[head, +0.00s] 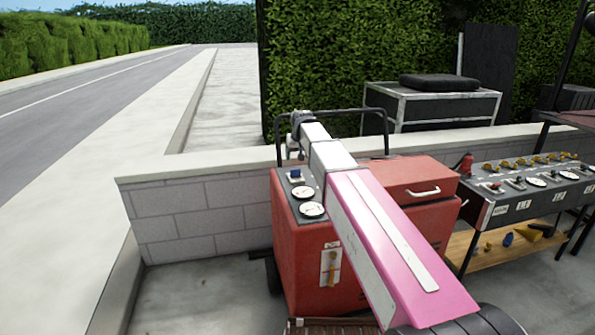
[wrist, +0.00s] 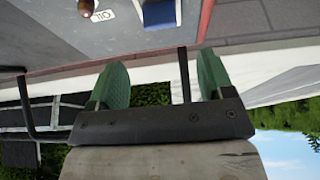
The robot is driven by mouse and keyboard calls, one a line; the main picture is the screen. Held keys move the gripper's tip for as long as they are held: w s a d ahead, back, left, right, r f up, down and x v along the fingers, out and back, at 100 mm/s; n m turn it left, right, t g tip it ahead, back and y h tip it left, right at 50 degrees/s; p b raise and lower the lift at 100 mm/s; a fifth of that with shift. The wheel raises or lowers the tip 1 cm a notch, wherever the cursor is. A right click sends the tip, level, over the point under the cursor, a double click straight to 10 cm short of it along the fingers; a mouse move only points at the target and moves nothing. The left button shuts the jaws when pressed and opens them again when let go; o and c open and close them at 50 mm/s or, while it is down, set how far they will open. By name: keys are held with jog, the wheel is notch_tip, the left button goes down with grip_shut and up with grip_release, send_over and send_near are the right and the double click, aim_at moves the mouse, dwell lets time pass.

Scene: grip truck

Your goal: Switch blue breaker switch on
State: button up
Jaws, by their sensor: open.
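The blue switch (head: 296,174) sits on the grey top panel of the red machine (head: 305,255), behind two round white gauges (head: 308,200). It also shows in the wrist view (wrist: 159,14), cut by the top edge, near a white "OIL" label. I cannot tell which way it is set. My gripper (wrist: 162,80) has its two green fingers apart with nothing between them. The switch lies beyond the fingertips in the wrist view, apart from them. In the head view my gripper (head: 297,132) is small, above the far end of the panel and partly hidden by my arm.
A black bar frame (head: 345,111) rises behind the red machine, close to my gripper. A low block wall (head: 200,215) runs behind it. At right stands a control table (head: 520,190) with several knobs and gauges. A black-topped crate (head: 435,103) stands beyond the wall.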

aim_at(296, 173)
jog(key=x, duration=0.9)
jog(key=shift+a+f, duration=0.1)
jog(key=shift+f, duration=0.2)
jog(key=shift+w, duration=0.1)
jog(key=c, duration=0.9)
